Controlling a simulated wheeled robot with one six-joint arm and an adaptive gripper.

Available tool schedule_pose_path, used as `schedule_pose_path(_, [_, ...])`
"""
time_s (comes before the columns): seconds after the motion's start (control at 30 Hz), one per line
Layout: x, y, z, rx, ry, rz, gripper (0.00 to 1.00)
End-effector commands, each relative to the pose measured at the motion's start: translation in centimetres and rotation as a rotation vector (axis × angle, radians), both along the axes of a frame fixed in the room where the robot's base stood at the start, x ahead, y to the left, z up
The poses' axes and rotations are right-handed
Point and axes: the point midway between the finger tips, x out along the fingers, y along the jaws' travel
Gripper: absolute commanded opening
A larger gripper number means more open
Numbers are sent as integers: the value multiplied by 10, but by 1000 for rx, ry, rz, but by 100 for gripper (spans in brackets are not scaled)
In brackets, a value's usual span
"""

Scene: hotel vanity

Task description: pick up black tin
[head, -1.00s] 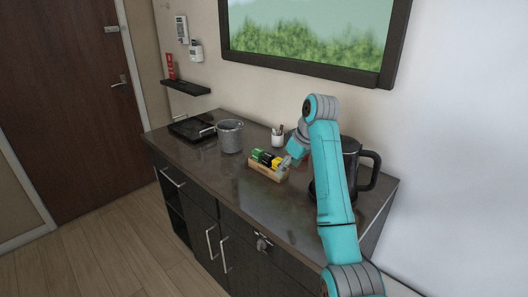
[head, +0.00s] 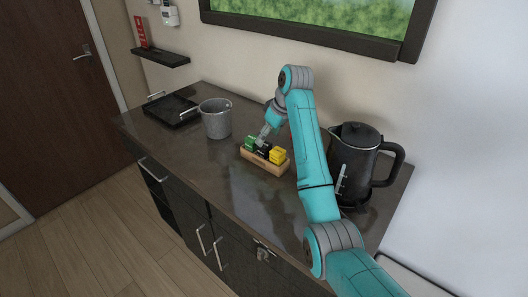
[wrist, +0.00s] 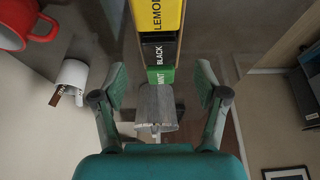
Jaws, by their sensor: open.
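The black tin (head: 264,150) stands in a wooden box (head: 264,165) on the counter, between a green tin (head: 250,143) and a yellow tin (head: 277,155). In the wrist view the black tin (wrist: 159,50) reads BLACK, the yellow tin (wrist: 159,14) LEMON and the green tin (wrist: 160,76) MINT. My gripper (head: 265,135) is above the box, near the green and black tins. In the wrist view my gripper (wrist: 161,78) is open, with its fingers on either side of the row and nothing held. The green tin is partly hidden in both views.
A grey bucket (head: 216,120) stands left of the box, with a black tray (head: 171,110) beyond it. A dark kettle (head: 353,160) stands to the right. A red mug (wrist: 28,27) and a white cup (wrist: 72,76) show at the wrist view's left. The counter front is clear.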

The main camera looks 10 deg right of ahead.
Motion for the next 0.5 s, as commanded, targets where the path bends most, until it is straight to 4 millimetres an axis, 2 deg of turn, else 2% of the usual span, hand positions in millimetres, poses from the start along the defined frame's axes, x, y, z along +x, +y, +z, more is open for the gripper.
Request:
schedule_pose_path(0.17, [3, 2, -10, 0, 1, -1, 73])
schedule_pose_path(0.5, [14, 9, -50, 0, 0, -1, 73])
